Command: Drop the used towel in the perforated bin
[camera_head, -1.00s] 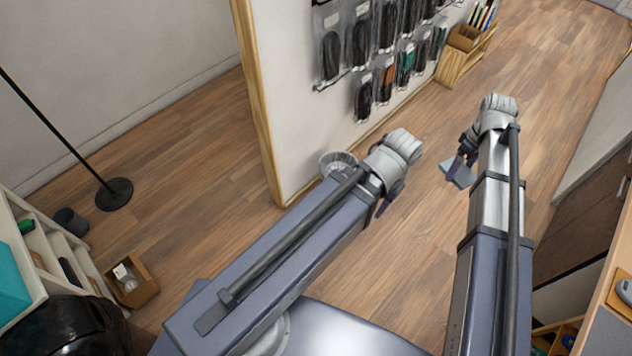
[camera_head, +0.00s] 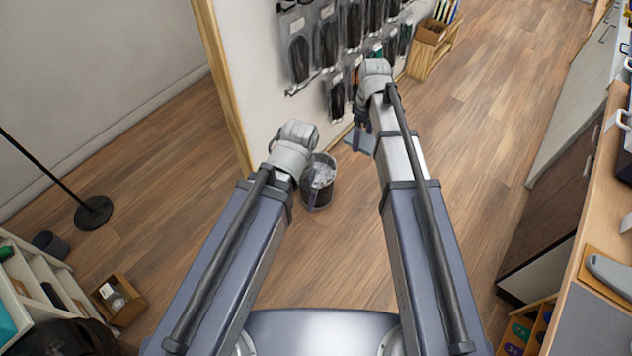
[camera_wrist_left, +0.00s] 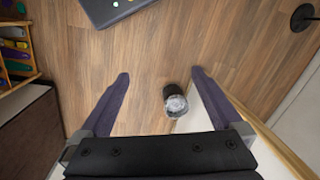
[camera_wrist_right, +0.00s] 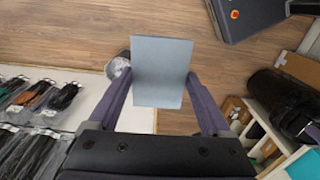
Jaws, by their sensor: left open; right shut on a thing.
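The used towel (camera_head: 359,140) is a flat grey-blue piece held by my right gripper (camera_head: 362,125), in front of the display wall. In the right wrist view the towel (camera_wrist_right: 162,65) is a pale blue sheet between the fingers. The perforated bin (camera_head: 320,190) is a dark bucket with a pale, crumpled liner or filling, standing on the floor left of the towel. It shows in the left wrist view (camera_wrist_left: 174,100); in the right wrist view the towel partly covers it (camera_wrist_right: 117,69). My left gripper (camera_wrist_left: 160,76) is open and empty above the floor, near the bin.
A workbench (camera_head: 600,190) runs along the right. Shelves (camera_head: 30,285) and a small wooden box (camera_head: 118,300) are at lower left. The floor between is clear.

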